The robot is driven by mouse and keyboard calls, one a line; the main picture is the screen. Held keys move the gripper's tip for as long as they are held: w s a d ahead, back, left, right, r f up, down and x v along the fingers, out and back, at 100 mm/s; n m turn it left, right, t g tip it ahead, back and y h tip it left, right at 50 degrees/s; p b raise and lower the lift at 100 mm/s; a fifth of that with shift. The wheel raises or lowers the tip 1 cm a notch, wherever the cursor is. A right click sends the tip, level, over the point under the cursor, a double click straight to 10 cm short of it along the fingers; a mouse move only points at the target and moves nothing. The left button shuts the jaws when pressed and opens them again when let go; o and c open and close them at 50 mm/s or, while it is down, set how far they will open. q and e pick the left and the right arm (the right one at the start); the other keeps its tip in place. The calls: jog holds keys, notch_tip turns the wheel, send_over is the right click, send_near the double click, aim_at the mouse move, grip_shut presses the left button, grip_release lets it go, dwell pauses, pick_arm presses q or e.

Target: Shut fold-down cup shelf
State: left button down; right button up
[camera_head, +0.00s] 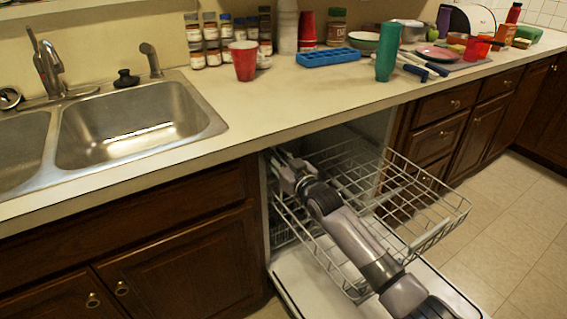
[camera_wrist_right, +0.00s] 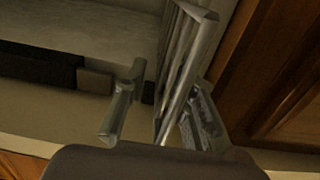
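The dishwasher under the counter is open, with its wire upper rack (camera_head: 425,215) pulled out. My right arm reaches over this rack, and my right gripper (camera_head: 284,170) is at the rack's left side, by the counter's front edge. In the right wrist view my right gripper (camera_wrist_right: 160,115) has its two fingers apart. A bundle of pale bars, which looks like the cup shelf (camera_wrist_right: 186,60), stands steeply between the fingers, nearer the right one. Whether it touches that finger I cannot tell. The shelf is hard to make out in the head view. My left gripper is not in view.
The dishwasher door (camera_head: 305,285) lies folded down below the rack. Wooden cabinets (camera_head: 190,265) flank the opening. The counter above (camera_head: 270,110) holds a red cup (camera_head: 243,62), a blue tray (camera_head: 328,57) and a green tumbler (camera_head: 387,52). The sink (camera_head: 130,120) is at the left.

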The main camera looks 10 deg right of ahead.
jog(key=v, duration=1.1)
jog(key=shift+s+d, duration=0.15)
jog(key=shift+s, duration=0.2)
jog(key=shift+f, duration=0.1)
